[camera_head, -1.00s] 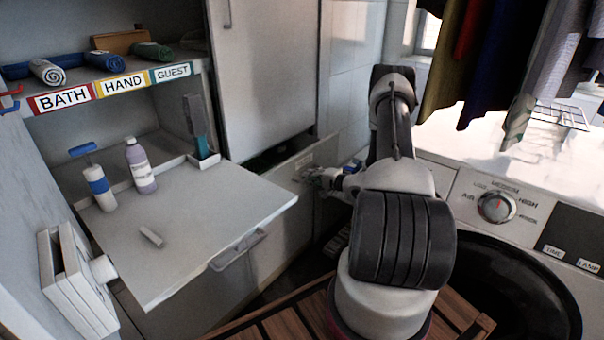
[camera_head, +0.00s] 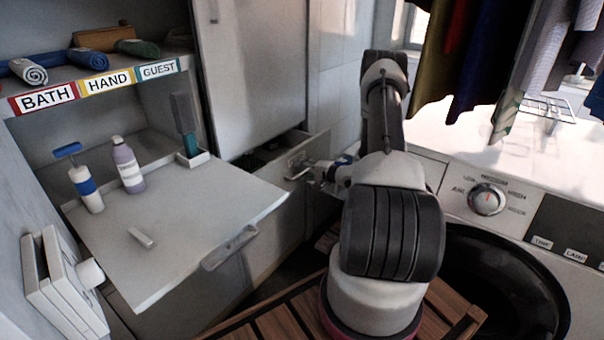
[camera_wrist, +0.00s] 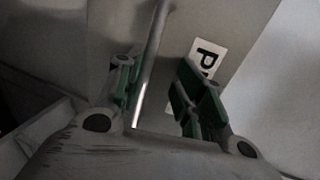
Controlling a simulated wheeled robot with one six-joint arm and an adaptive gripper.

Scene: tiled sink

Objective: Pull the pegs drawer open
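The pegs drawer (camera_head: 268,205) is in the lower cabinet beneath the tall door, and it stands partly open with a dark gap above its front. Its bar handle (camera_head: 298,173) is near the label. In the wrist view the handle (camera_wrist: 151,65) runs between my fingers, and a white label (camera_wrist: 205,62) shows a "P", the rest hidden by a finger. My gripper (camera_head: 318,174) is at the handle. In the wrist view my gripper (camera_wrist: 158,95) has its green-padded fingers apart around the bar, the bar nearer the left finger, with a gap to the right one.
A fold-down shelf (camera_head: 180,235) with bottles, a brush and a small block juts out left of the drawer. A washing machine (camera_head: 475,180) stands at right, under hanging clothes (camera_head: 460,70). Wooden slats (camera_head: 275,315) lie below my arm.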

